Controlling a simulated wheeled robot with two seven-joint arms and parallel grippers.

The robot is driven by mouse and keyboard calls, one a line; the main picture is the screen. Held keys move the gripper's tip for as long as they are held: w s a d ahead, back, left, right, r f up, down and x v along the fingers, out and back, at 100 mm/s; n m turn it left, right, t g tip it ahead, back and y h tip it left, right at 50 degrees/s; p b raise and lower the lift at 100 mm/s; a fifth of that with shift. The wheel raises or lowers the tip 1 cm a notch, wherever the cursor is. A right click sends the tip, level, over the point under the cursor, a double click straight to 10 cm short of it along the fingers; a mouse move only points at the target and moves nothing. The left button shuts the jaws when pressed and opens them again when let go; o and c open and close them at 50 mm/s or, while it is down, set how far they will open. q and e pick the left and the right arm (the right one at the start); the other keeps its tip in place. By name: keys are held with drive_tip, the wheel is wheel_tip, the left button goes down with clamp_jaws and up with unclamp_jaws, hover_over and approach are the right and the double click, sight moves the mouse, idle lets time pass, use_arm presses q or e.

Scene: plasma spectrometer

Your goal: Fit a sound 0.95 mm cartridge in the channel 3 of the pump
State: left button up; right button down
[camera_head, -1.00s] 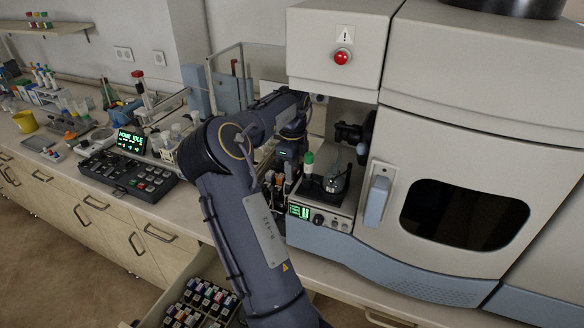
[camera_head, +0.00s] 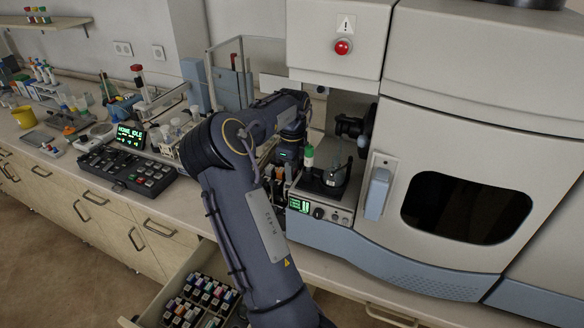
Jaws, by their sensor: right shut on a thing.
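My right arm rises from the bottom and bends at the elbow towards the instrument. My right gripper (camera_head: 283,172) points down at the pump area, just left of a small unit with a green display (camera_head: 299,206). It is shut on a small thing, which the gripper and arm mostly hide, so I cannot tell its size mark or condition. The pump's channels are also mostly hidden behind the arm, and I cannot pick out channel 3. An open drawer (camera_head: 150,315) below holds rows of small cartridges (camera_head: 200,297) with coloured ends. My left gripper is not in view.
The large spectrometer cabinet (camera_head: 470,130) fills the right. A green-capped bottle (camera_head: 309,157) stands on the small unit, close to my gripper. A black keypad console (camera_head: 128,168) and crowded glassware lie left. The open drawer juts out below my arm.

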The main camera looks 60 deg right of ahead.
drive_tip(key=shift+f, duration=0.5)
drive_tip(key=c, duration=1.1)
unclamp_jaws()
drive_tip(key=shift+r, duration=0.1)
wheel_tip(320, 180, up, 8)
drive_tip(key=shift+f+b, duration=0.2)
drive_tip(key=shift+b, duration=0.35)
